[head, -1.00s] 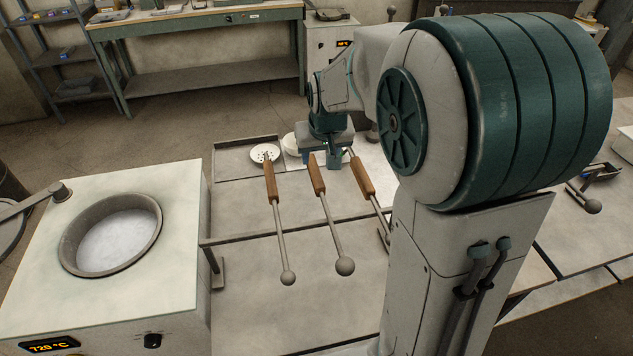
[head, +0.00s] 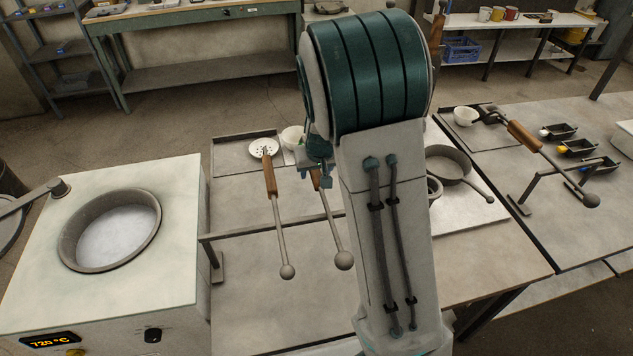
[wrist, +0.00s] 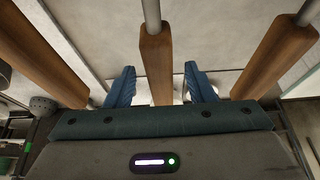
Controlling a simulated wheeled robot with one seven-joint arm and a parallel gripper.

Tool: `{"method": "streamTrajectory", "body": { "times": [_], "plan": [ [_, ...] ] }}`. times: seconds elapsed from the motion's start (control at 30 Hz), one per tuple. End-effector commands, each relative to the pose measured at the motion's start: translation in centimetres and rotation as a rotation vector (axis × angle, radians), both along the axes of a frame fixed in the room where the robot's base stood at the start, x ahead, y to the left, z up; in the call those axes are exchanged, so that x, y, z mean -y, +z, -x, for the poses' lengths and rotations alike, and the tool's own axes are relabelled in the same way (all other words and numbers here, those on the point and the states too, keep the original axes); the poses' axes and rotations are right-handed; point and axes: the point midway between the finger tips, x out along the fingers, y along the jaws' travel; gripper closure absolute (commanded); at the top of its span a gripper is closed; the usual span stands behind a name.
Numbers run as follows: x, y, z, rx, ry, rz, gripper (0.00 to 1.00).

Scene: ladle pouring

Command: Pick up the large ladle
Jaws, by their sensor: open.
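Long tools with wooden handles and ball ends rest across a low rack in the head view. The left one (head: 270,180) has a pale perforated head. The middle one (head: 336,232) is partly hidden by my arm, and the third is hidden there. In the wrist view, the middle wooden handle (wrist: 156,65) stands between the two blue fingers of my open gripper (wrist: 161,76); contact cannot be told. Handles also show at left (wrist: 45,50) and right (wrist: 277,55). A pale bowl (head: 292,135) lies beyond the rack. Which tool is the large ladle is unclear.
A furnace (head: 180,220) with a round pot (head: 147,245) stands at left, its display reading 720 °C. A pan (head: 447,160) sits right of my arm. Farther right, another wooden-handled tool (head: 525,135) rests on a stand near small moulds (head: 577,148).

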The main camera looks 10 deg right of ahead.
Motion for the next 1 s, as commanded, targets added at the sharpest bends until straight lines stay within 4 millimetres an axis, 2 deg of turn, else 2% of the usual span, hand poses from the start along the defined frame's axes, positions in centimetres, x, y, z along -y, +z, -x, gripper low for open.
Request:
{"method": "streamTrajectory", "body": {
  "times": [0.13, 0.37, 0.53, 0.57, 1.0],
  "plan": [
    [-0.02, -0.95, -0.35, -0.001, 0.0, 0.0, 0.51],
    [-0.04, -1.0, -0.39, 0.0, 0.001, -0.001, 0.51],
    [-0.04, -0.98, -0.38, 0.0, 0.001, -0.001, 0.98],
    [-0.04, -0.98, -0.38, 0.0, 0.001, -0.001, 1.0],
    [-0.02, -0.42, -0.54, 0.007, 0.0, -0.001, 1.0]
  ]
}}
